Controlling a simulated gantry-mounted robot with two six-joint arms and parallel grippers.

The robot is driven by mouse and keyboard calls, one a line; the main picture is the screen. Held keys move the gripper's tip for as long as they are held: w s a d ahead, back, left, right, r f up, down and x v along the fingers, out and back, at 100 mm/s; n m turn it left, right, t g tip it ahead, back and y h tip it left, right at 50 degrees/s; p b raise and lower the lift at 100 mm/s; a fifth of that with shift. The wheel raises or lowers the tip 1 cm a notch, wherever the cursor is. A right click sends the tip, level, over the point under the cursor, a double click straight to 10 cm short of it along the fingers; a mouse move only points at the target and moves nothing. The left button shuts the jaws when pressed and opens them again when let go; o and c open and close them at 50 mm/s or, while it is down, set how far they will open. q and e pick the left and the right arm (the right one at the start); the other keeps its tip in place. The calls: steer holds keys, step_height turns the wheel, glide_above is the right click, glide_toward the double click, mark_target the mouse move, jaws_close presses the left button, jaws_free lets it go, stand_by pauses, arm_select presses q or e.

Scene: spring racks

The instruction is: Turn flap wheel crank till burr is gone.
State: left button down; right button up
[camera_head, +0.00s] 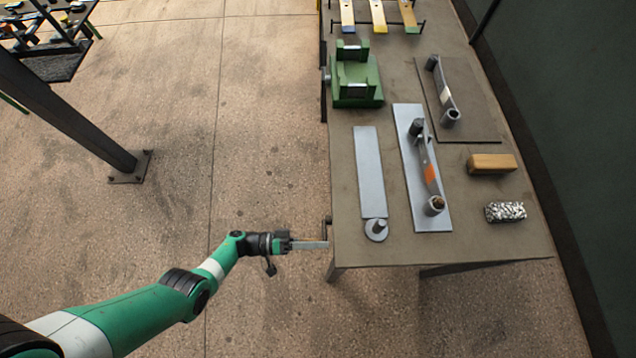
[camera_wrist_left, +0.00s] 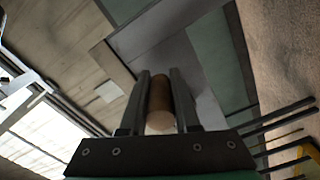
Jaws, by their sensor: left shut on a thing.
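My left gripper (camera_head: 322,244) reaches in from the left to the table's near left corner. In the left wrist view its two fingers (camera_wrist_left: 159,100) are shut on a brown cylindrical handle (camera_wrist_left: 160,103), whose pale round end faces the camera. A small dark crank piece (camera_head: 327,221) shows at the table's left edge, just above the fingertips. A round grey disc (camera_head: 376,230) lies at the near end of a flat grey plate (camera_head: 370,171); I cannot tell whether it is the flap wheel. No burr can be made out. My right gripper is not in view.
The table (camera_head: 470,245) also carries a green fixture (camera_head: 357,85), a link with an orange patch (camera_head: 429,172) on a light plate, another grey link (camera_head: 446,95), a tan block (camera_head: 491,163) and a speckled block (camera_head: 505,211).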

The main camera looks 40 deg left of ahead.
arm_select(q)
steer(key=r+n, duration=0.1)
steer(key=r+n+p, duration=0.1)
steer(key=shift+w+a+n+p, duration=0.2)
steer(key=shift+n+p, duration=0.1)
steer(key=shift+n, duration=0.1)
steer(key=shift+w+a+r+n+p, duration=0.2)
steer(key=shift+r+n+p, duration=0.2)
steer(key=shift+n, duration=0.5)
steer(key=shift+w+a+r+n+p, duration=0.15)
steer(key=shift+r+n+p, duration=0.2)
steer(key=shift+n, duration=0.55)
steer(key=c, duration=0.7)
jaws_free()
steer(key=shift+o, duration=0.2)
